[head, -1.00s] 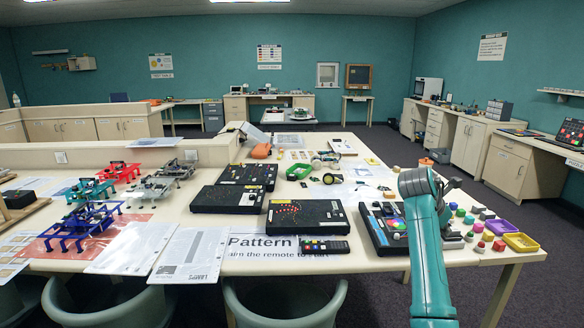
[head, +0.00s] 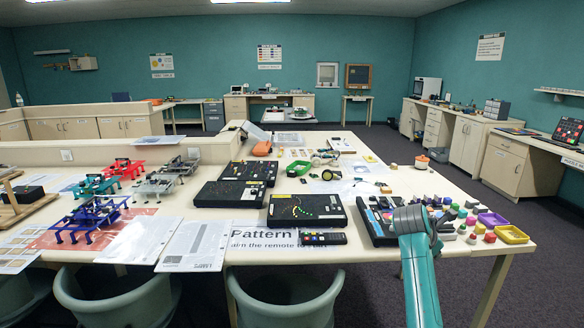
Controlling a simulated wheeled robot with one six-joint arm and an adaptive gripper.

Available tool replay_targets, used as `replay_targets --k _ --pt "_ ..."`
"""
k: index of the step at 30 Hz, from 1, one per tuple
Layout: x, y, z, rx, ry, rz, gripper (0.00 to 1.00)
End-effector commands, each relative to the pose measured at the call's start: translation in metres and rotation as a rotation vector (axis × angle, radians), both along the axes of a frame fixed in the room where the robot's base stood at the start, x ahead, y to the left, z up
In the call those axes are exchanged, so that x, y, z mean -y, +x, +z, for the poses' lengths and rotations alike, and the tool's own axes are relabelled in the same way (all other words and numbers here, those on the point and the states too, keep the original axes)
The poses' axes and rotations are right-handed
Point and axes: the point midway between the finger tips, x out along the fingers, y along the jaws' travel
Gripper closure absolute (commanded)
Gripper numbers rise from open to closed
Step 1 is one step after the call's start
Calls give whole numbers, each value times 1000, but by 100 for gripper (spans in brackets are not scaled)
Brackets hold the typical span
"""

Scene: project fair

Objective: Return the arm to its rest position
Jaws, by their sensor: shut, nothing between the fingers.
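My teal arm (head: 418,272) rises from the bottom edge at the right of the head view. Its bent upper joint (head: 412,218) stands in front of the table's right part. My gripper cannot be made out; the arm's far part is hidden behind this joint. The arm covers part of a black panel board (head: 378,230) with coloured pieces and some of the small coloured knobs beside it. I cannot tell whether the arm touches anything on the table.
The long table (head: 367,257) holds black boxes (head: 306,211), a remote (head: 323,238), a blue frame (head: 92,219) and a yellow tray (head: 511,234). Chairs (head: 283,302) stand at its front edge. Dark carpet (head: 545,270) is open at the right, before the side cabinets (head: 513,165).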

Motion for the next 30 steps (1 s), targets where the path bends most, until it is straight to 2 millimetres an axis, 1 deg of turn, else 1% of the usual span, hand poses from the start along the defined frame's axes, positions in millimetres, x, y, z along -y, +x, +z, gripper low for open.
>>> replay_targets --k 1,2,5,8,9,11,12,14,15,17,21,26,30 --pt "-3 -3 -14 11 8 -2 100" --pt "-4 -4 -21 24 13 -5 100" --pt "-11 -11 -51 69 36 -15 100" --pt "-20 -23 -88 130 70 -29 100" --pt "-25 -29 -105 158 87 -36 100" --pt "-31 -39 -127 202 114 -47 100" --pt "-36 -46 -141 229 134 -54 100" --pt "-43 -58 -162 272 165 -65 100" --pt "-48 -66 -176 298 186 -73 100" --pt "-55 -79 -195 339 222 -86 100" --pt "-73 -114 -235 429 309 -117 100" --pt "-93 -159 -273 528 420 -158 100" --pt "-111 -202 -299 608 525 -200 100"
